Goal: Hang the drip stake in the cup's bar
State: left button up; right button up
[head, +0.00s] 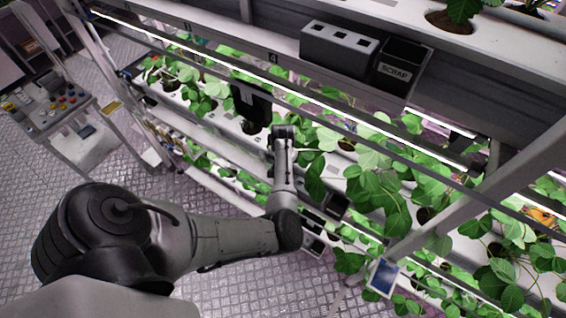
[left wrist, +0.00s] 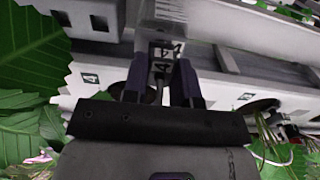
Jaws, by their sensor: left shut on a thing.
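My left gripper (left wrist: 158,88) reaches into the rack in the left wrist view, its two dark fingers shut on a thin piece between them. In the head view my left wrist and hand lie against the middle tier, beside a dark panel (head: 252,102), and the stake cannot be made out. A dark round opening, perhaps a cup (left wrist: 258,105), shows at the right; its bar cannot be told. My right gripper is not in view.
A grey slotted box (head: 339,46) and a black SCRAP bin (head: 399,68) stand on the upper rail. Leafy plants (head: 375,190) crowd the tiers, with large leaves (left wrist: 28,48) close to the hand.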

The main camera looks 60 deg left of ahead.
pick_arm(q)
jog(key=shift+f, duration=0.55)
jog(key=o, duration=1.4)
jog(key=shift+c, duration=0.2)
jog(key=shift+r, duration=0.15)
jog(key=shift+r+p, duration=0.5)
jog(key=shift+p, duration=0.05)
notch_tip(320, 180, up, 3)
jog(key=p, duration=0.4)
jog(key=shift+r+p, duration=0.95)
jog(key=shift+p, duration=0.1)
